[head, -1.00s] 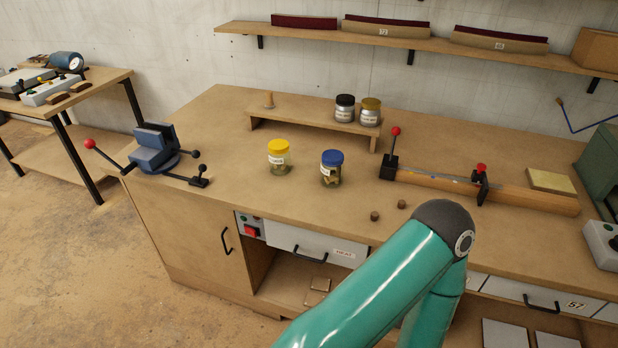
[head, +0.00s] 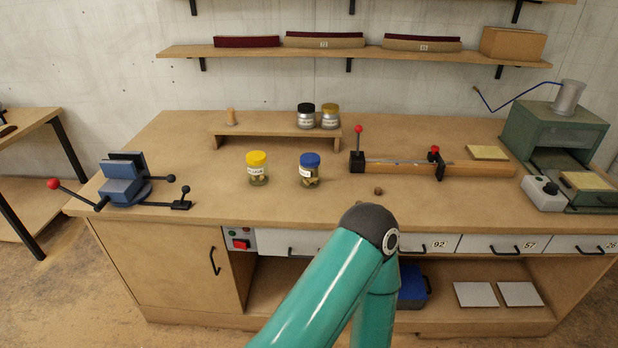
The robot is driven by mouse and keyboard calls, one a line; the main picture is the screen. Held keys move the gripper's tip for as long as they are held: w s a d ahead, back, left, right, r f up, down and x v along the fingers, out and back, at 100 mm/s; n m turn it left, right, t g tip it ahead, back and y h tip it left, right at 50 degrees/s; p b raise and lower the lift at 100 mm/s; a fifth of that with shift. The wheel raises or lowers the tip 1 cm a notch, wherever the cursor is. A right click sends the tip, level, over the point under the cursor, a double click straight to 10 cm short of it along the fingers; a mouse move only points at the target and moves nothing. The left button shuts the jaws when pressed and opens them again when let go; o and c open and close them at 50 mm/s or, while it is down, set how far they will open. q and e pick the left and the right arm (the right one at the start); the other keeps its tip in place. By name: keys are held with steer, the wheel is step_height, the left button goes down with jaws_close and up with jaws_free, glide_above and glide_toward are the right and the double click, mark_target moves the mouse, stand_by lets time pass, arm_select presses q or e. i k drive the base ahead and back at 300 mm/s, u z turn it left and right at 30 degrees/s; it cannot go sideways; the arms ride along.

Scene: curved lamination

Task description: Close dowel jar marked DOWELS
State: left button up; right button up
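A clear jar with a blue lid (head: 310,172) stands upright on the bench and holds several small tan pieces. A clear jar with a yellow lid (head: 257,170) stands to its left, with a white label. Both lids sit on their jars; I cannot tell how tightly. The labels are too small to read, so I cannot tell which jar is marked DOWELS. A small brown piece (head: 378,191) lies on the bench right of the blue-lidded jar. My teal arm rises from the bottom, in front of the bench. Neither gripper shows.
Two metal jars, black-lidded (head: 306,117) and gold-lidded (head: 330,118), stand on a low riser (head: 258,132) behind. A blue vise (head: 126,185) is at left. A clamp with red knobs (head: 398,165) lies at right, beside a green machine (head: 552,132). The bench front (head: 225,208) is clear.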

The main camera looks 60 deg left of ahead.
mark_target(310, 176)
steer(key=z, duration=0.9)
steer(key=i, duration=0.15)
steer(key=u, duration=2.85)
steer(key=i, duration=0.25)
steer(key=z, duration=0.2)
steer(key=k, duration=0.9)
steer(key=u, duration=0.15)
steer(key=i, duration=0.7)
steer(key=u, duration=0.05)
